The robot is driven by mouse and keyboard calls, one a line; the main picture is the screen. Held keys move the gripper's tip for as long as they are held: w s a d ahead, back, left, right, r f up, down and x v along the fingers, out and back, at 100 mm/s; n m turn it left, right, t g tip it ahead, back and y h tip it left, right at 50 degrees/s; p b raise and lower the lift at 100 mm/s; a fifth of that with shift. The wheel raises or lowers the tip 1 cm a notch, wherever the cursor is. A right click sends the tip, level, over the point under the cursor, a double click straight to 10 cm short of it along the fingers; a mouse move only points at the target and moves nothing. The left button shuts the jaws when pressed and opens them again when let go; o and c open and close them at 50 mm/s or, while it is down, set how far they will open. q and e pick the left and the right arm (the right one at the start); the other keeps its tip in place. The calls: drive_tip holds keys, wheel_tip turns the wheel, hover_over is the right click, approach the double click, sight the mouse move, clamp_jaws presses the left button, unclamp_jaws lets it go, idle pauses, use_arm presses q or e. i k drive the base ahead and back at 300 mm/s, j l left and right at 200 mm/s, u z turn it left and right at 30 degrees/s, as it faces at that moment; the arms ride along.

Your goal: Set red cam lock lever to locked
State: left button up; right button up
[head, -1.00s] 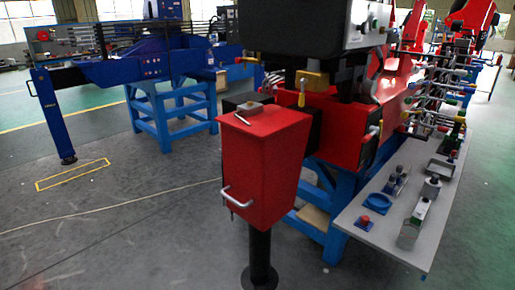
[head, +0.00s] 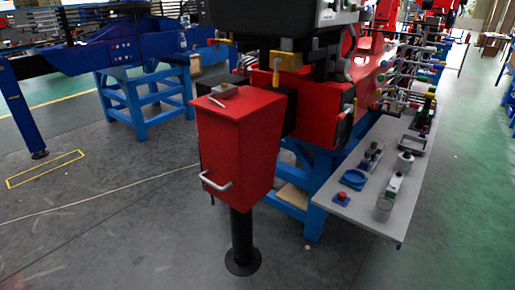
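No lever that I can clearly tell as the red cam lock lever shows in the head view. A red box (head: 238,150) with a silver handle (head: 216,182) stands on a black post (head: 241,240) near the middle. A small grey block with a light lever-like piece (head: 222,98) sits on its top. A red and black crane unit (head: 322,105) on a blue stand is behind it, with a yellow-handled part (head: 277,70) near its top. Several coloured-tip levers (head: 405,85) stand at the right; they are too small to tell apart. Neither of my grippers is in view.
A grey table (head: 350,205) at the right carries a red button on a blue base (head: 341,197), a blue ring (head: 353,179) and small devices. A blue stand (head: 145,100) is at the back left. Floor is clear at left front and far right.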

sight(345, 113)
drive_tip(key=z, duration=0.2)
drive_tip(key=i+j+z, duration=0.2)
drive_tip(key=z, duration=0.2)
drive_tip(key=i+j+z, duration=0.15)
drive_tip(key=z, duration=0.25)
drive_tip(key=i+j+z, duration=0.1)
drive_tip(key=j+z, duration=0.55)
drive_tip(key=z, duration=0.15)
drive_tip(key=i, duration=0.05)
